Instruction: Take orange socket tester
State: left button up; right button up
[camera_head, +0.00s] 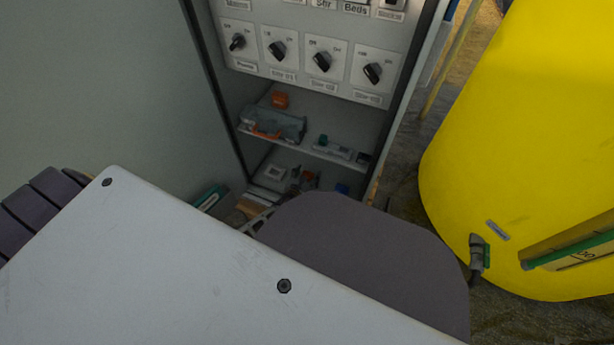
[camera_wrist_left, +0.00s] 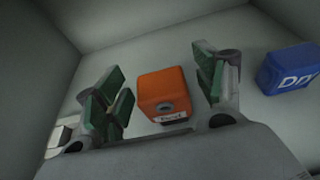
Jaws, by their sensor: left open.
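The orange socket tester (camera_wrist_left: 164,92), a small orange block with a round grey part and a pale label on its near face, sits between the fingers of my left gripper (camera_wrist_left: 160,88) in the left wrist view. The fingers, with green pads, are open on either side, with a gap showing at each. My right gripper is not in view.
A blue box (camera_wrist_left: 288,68) stands close to the right finger. A white item (camera_head: 273,173) lies on the left. Above is a shelf (camera_head: 305,150) holding a grey-and-orange bundle (camera_head: 273,123) and another orange item (camera_head: 280,99). A yellow tank (camera_head: 520,130) stands to the right.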

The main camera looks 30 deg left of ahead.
aim_at(307, 175)
pick_arm(q)
jog(key=shift+c, duration=0.3)
jog(key=c, duration=1.1)
jog(key=shift+r+p, duration=0.5)
jog(key=shift+r+p, duration=0.8)
jog(key=shift+r+p, duration=0.3)
